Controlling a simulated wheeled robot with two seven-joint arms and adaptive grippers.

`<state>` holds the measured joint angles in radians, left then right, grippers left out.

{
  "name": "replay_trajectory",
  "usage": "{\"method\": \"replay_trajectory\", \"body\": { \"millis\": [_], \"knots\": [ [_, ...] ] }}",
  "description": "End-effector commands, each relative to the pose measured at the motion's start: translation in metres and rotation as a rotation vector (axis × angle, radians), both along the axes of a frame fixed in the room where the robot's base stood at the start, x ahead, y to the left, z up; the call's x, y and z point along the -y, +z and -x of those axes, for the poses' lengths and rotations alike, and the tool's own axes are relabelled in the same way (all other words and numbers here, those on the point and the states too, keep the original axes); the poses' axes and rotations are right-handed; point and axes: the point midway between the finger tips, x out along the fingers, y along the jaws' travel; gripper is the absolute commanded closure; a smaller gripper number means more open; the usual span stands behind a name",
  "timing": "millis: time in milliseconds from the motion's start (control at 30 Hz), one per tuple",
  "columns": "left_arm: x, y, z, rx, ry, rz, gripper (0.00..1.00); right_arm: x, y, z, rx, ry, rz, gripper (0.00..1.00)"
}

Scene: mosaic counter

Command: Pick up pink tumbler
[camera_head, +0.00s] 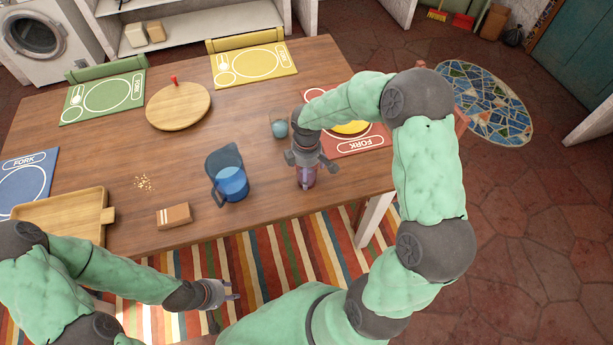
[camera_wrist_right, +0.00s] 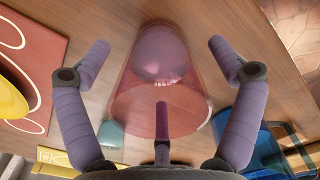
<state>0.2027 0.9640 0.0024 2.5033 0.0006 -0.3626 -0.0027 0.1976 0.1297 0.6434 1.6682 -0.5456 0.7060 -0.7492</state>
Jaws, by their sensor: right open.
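The see-through pink tumbler (camera_head: 305,177) stands on the wooden table near its front right edge, partly hidden under my right gripper (camera_head: 306,172). In the right wrist view the tumbler (camera_wrist_right: 162,85) fills the middle. My right gripper (camera_wrist_right: 160,75) is open, with purple fingers spread on both sides of the tumbler and one finger at the bottom centre in front of it. Gaps show between the side fingers and the tumbler. My left gripper (camera_head: 234,290) is empty, with its fingers apart, in front of the table's front edge.
A blue pitcher (camera_head: 231,182) stands left of the tumbler, and a small teal tumbler (camera_head: 280,128) stands behind it. A red placemat (camera_head: 372,144) with a yellow plate lies to the right. A brown box (camera_head: 174,216) and wooden tray (camera_head: 108,215) are at the front left.

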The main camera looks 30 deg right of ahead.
Motion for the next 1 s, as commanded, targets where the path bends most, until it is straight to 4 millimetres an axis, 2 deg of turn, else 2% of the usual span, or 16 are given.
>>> {"method": "replay_trajectory", "body": {
  "millis": [233, 267, 500, 833, 1000],
  "knots": [
    [0.000, -0.001, 0.000, 0.000, 0.000, 0.000, 0.60, 0.000, -0.003, 0.000, 0.002, 0.000, 0.000, 0.07],
    [0.000, -0.001, 0.000, 0.000, 0.000, 0.000, 0.60, 0.000, -0.003, 0.000, 0.002, 0.000, 0.000, 0.13],
    [0.000, -0.001, 0.000, 0.000, 0.000, 0.000, 0.60, 0.000, -0.003, 0.000, 0.001, 0.000, 0.001, 0.81],
    [0.000, 0.000, 0.000, 0.000, 0.000, 0.000, 0.60, 0.000, -0.002, 0.000, 0.002, 0.000, 0.000, 0.81],
    [0.000, 0.003, 0.000, 0.000, 0.000, 0.000, 0.60, 0.001, 0.008, -0.001, 0.004, 0.000, 0.001, 0.81]
  ]
}}
